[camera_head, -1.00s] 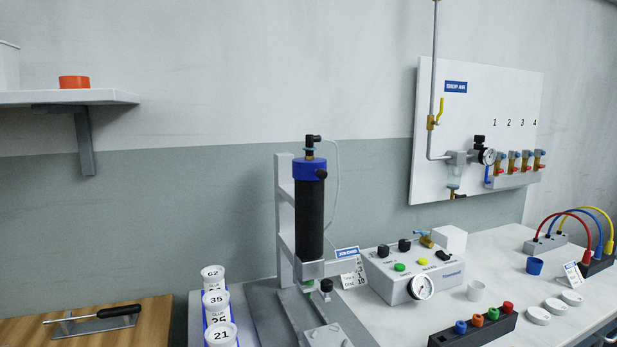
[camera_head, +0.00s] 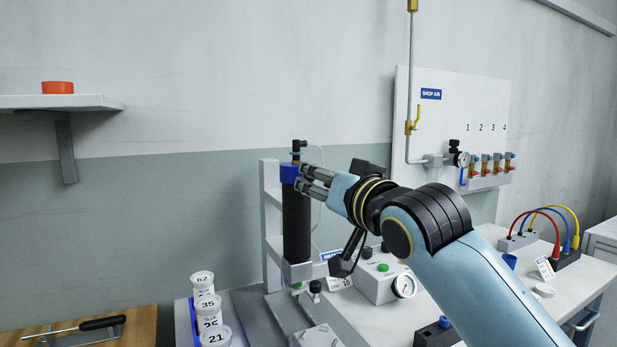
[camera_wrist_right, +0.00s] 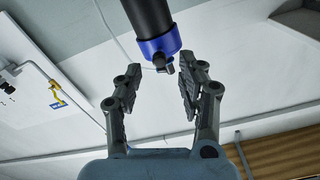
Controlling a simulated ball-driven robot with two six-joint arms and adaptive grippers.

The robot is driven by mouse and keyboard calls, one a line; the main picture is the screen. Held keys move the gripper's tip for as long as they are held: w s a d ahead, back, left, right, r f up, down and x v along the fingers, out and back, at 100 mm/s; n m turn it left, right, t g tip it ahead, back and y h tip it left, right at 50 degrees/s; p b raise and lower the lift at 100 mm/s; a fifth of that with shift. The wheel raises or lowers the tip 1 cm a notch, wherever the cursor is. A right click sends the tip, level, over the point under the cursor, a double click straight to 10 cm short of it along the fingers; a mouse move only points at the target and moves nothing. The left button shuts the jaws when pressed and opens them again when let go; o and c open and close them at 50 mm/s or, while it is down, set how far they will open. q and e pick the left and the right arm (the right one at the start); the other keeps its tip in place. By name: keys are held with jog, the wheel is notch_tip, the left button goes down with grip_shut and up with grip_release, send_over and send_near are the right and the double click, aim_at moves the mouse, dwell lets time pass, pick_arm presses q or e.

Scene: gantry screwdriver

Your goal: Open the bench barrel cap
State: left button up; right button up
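The bench barrel is a black upright cylinder (camera_head: 297,225) on a grey stand. Its blue cap (camera_head: 288,173) sits on top, with a black elbow fitting above it. My right gripper (camera_head: 304,181) reaches in from the right at cap height. In the right wrist view the blue cap (camera_wrist_right: 160,44) and its fitting lie just ahead of the fingertips of the right gripper (camera_wrist_right: 164,75). The fingers are apart with nothing clearly held between them. Whether a finger touches the cap cannot be told. My left gripper is not in view.
A control box (camera_head: 385,280) with a gauge stands right of the barrel, partly behind my right arm. Numbered white cups (camera_head: 207,305) stand at the lower left. A shelf (camera_head: 60,103) with an orange cap is on the left wall. A shop-air panel (camera_head: 455,130) hangs behind.

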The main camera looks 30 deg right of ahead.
aim_at(312, 178)
jog(key=w, duration=0.4)
jog(key=shift+w+d, duration=0.1)
jog(key=shift+w, duration=0.15)
grip_shut()
